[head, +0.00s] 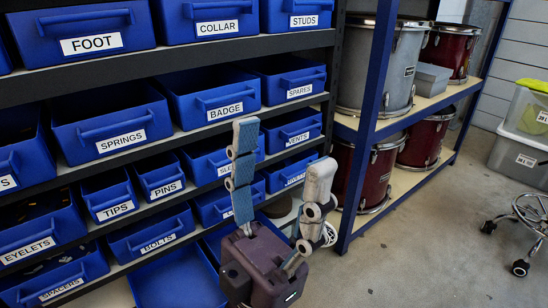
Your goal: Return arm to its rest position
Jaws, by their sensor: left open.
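My left gripper (283,146) is in the lower middle of the head view, fingers pointing up and spread wide apart. It is open, with nothing between the fingers. One finger has a blue-grey ribbed pad facing the camera. It appears in front of the blue bin rack (270,43), overlapping the view of the lower bins; its exact distance from them cannot be told. My right gripper is not in view.
Blue labelled bins, such as SPRINGS (112,130) and BADGE (215,98), fill the rack at left. A blue-framed shelf (362,130) with drums (383,62) stands right of it. A wheeled stool base (525,225) stands at far right. Concrete floor (420,260) is clear at lower right.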

